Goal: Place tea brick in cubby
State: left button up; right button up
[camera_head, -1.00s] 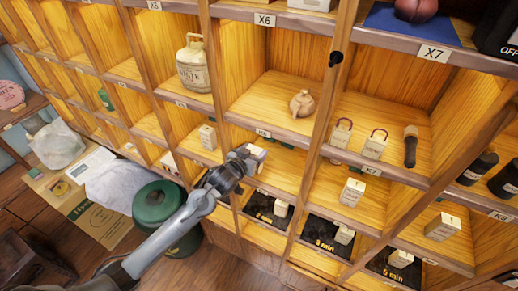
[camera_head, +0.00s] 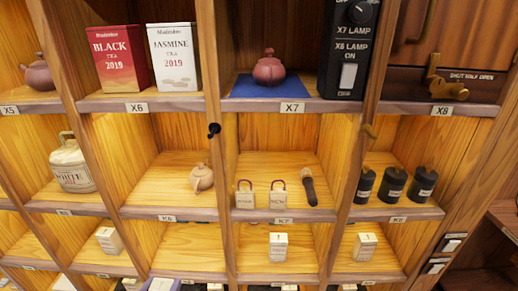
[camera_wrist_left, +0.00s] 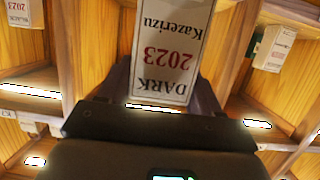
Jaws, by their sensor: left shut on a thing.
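My left gripper (camera_wrist_left: 163,88) is shut on a white tea brick (camera_wrist_left: 168,50). In the left wrist view the brick's label reads DARK 2023 Kazerizu, upside down. In the head view the held brick (camera_head: 160,285) is just visible at the bottom edge, with little of the gripper (camera_head: 162,287) showing. Other pale tea bricks stand in the lower cubbies, one at left (camera_head: 109,241), one in the middle (camera_head: 278,246) and one at right (camera_head: 365,247). The cubby (camera_head: 188,250) above the held brick looks empty. My right gripper is out of view.
Wooden dividers and shelf edges surround the cubbies. A small clay teapot (camera_head: 201,177), two tagged packets, a dark-headed tool (camera_head: 309,187) and black canisters (camera_head: 393,184) sit one row up. A red tin (camera_head: 120,58) and jasmine tin (camera_head: 173,57) stand higher.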

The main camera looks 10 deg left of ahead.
pick_arm(q)
jog(key=d+m+h, duration=0.2)
jog(key=d, duration=1)
jog(key=shift+h, duration=0.3)
jog(key=s+r+p, duration=0.1)
jog(key=r+p, duration=0.1)
jog(key=p, duration=0.5)
jog(key=s+r+p, duration=0.1)
jog(key=r+p, duration=0.1)
jog(key=p, duration=0.5)
jog(key=shift+s+r, duration=0.15)
jog(key=shift+s, duration=0.05)
